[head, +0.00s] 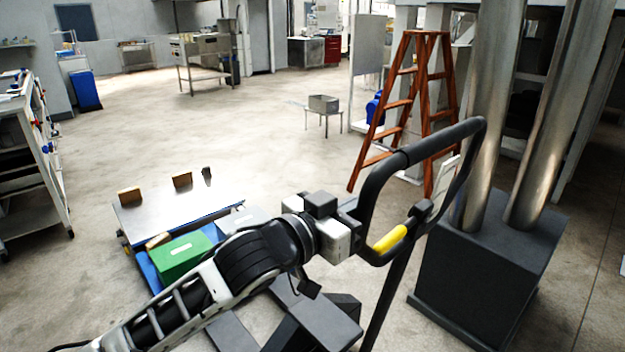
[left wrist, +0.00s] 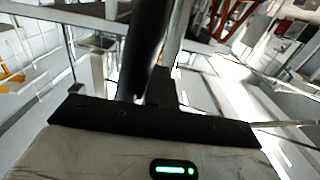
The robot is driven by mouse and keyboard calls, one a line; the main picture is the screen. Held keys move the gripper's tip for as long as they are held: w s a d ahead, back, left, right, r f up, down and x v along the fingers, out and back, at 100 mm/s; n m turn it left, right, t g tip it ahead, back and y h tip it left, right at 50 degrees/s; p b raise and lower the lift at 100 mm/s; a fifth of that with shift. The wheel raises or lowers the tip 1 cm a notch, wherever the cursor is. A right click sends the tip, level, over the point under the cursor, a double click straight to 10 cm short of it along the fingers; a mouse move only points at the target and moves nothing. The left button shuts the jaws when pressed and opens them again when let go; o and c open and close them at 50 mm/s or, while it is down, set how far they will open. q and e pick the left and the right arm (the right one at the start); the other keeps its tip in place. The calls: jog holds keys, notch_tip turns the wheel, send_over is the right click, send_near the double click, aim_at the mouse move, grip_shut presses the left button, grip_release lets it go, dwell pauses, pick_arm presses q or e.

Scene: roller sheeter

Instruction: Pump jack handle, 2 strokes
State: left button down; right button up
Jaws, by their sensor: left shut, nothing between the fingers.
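The jack handle (head: 448,140) is a black looped bar, upright and slightly tilted, in the middle right of the head view. A yellow lever grip (head: 390,239) sits inside the lower part of the loop. The dark shaft runs down from the loop. My left gripper (head: 353,210) is at the loop's lower left side, shut with nothing between its fingers. Its fingertips are hard to make out, and I cannot tell whether they touch the bar. The left wrist view shows a thick black bar (left wrist: 146,45) close in front of the gripper. My right gripper is not in view.
Two metal columns on a dark block (head: 487,265) stand right of the handle. An orange stepladder (head: 408,100) is behind it. A low platform with a green box (head: 180,255) lies to the left, and a shelf cart (head: 35,150) stands at far left. The floor beyond is open.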

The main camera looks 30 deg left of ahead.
pick_arm(q)
jog(key=shift+d, duration=0.1)
jog(key=d, duration=0.1)
jog(key=s+d, duration=0.1)
jog(key=d, duration=0.1)
jog(key=s+d, duration=0.1)
jog(key=d, duration=0.1)
jog(key=shift+s+d+f, duration=0.1)
jog(key=shift+s+f, duration=0.05)
jog(key=shift+f, duration=0.2)
jog(key=shift+d, duration=0.1)
jog(key=d, duration=0.1)
jog(key=s+d, duration=0.1)
jog(key=d, duration=0.1)
jog(key=s+d+f, duration=0.1)
jog(key=d, duration=0.1)
jog(key=shift+f, duration=0.1)
jog(key=s+d+f+b, duration=0.1)
jog(key=s+d, duration=0.1)
jog(key=d, duration=0.3)
jog(key=shift+s+d+f+b, duration=0.15)
jog(key=shift+f+b, duration=0.15)
jog(key=shift+f, duration=0.05)
